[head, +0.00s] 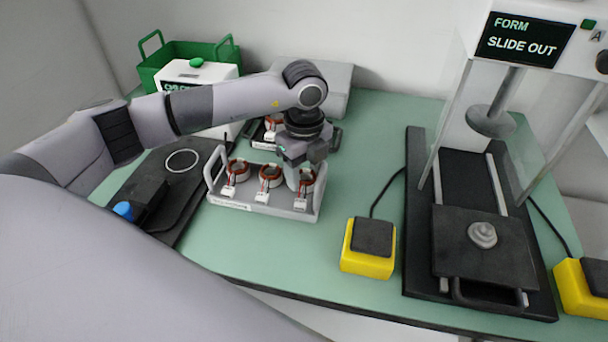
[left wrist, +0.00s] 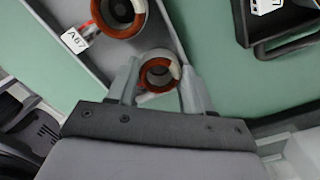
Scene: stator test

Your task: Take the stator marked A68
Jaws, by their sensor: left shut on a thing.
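A grey tray (head: 262,208) with a handle at its left end holds a row of three stators with red-brown windings and white tags. My left gripper (head: 303,178) points down at the right end of the tray, its fingers shut around the right stator (head: 306,186). In the left wrist view this stator (left wrist: 157,74) sits between the two fingertips; its tag is hidden there and too small to read in the head view. The middle stator (head: 269,176) is beside it; in the left wrist view the neighbouring stator's tag (left wrist: 74,40) reads A67. My right gripper is not in view.
Another tray with stators (head: 268,131) stands behind, partly hidden by my arm. A green crate (head: 222,52) and white box stand at back left.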

